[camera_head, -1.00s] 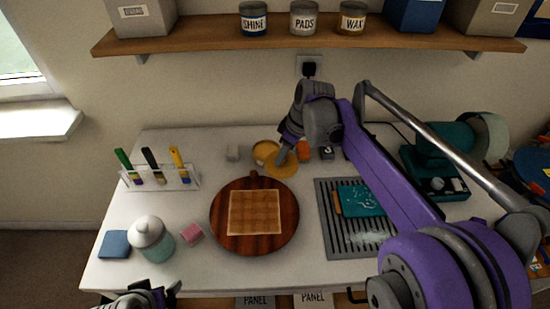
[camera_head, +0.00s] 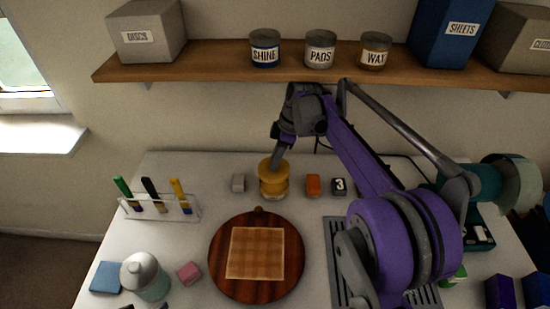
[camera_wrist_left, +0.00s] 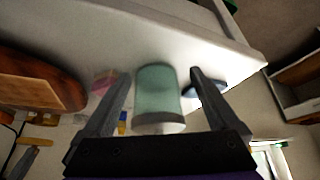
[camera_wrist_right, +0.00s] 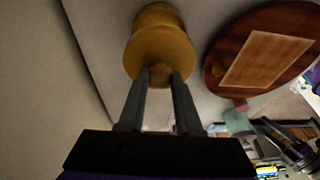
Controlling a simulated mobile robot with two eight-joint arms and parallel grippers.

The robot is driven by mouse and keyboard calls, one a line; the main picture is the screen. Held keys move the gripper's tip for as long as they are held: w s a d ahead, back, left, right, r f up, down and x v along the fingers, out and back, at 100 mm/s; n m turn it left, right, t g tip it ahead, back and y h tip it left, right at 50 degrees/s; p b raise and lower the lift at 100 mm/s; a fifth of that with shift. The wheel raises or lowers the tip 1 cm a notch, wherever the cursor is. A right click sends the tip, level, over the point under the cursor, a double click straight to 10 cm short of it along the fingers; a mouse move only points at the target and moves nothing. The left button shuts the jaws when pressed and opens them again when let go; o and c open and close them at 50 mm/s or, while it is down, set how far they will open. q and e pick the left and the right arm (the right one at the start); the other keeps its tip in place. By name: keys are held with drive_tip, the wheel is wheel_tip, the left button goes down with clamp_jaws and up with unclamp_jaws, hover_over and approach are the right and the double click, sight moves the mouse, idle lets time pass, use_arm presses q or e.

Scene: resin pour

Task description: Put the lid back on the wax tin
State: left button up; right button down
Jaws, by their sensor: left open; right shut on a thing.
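The wax tin (camera_head: 274,190) is a yellow-amber round tin standing at the back of the table, behind the round board. Its lid (camera_head: 273,168) is a yellow disc with a small knob. My right gripper (camera_head: 276,160) is shut on the lid from above. In the right wrist view the fingers (camera_wrist_right: 160,72) pinch the knob, the lid (camera_wrist_right: 160,50) faces the camera, and the tin (camera_wrist_right: 156,14) lies behind it. The lid lines up over the tin, but I cannot tell whether it is seated. My left gripper (camera_wrist_left: 158,76) is open, with a teal bottle in view beyond its fingers.
The round wooden board (camera_head: 225,277) is in front. The shelf (camera_head: 210,62) with labelled jars and boxes is above.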

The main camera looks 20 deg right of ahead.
use_arm(q)
drive_tip(key=f+b, duration=0.1)
drive_tip(key=s+f, duration=0.1)
drive_tip(key=shift+f+b, duration=0.4)
use_arm(e)
wheel_tip(320, 180, down, 4)
drive_tip(key=shift+s+r, duration=0.1)
drive_tip(key=shift+r, duration=0.05)
use_arm(q)
drive_tip(key=shift+s+f+b, duration=0.2)
drive_tip(key=shift+f+b, duration=0.2)
drive_tip(key=shift+f, duration=0.1)
use_arm(e)
drive_tip(key=shift+f, duration=0.9)
use_arm(q)
drive_tip(key=shift+r, duration=0.15)
use_arm(e)
drive_tip(key=shift+f, duration=0.15)
idle(0.8)
drive_tip(key=shift+c, duration=0.2)
unclamp_jaws()
use_arm(q)
drive_tip(key=shift+w+r, duration=0.1)
drive_tip(key=shift+r, duration=0.05)
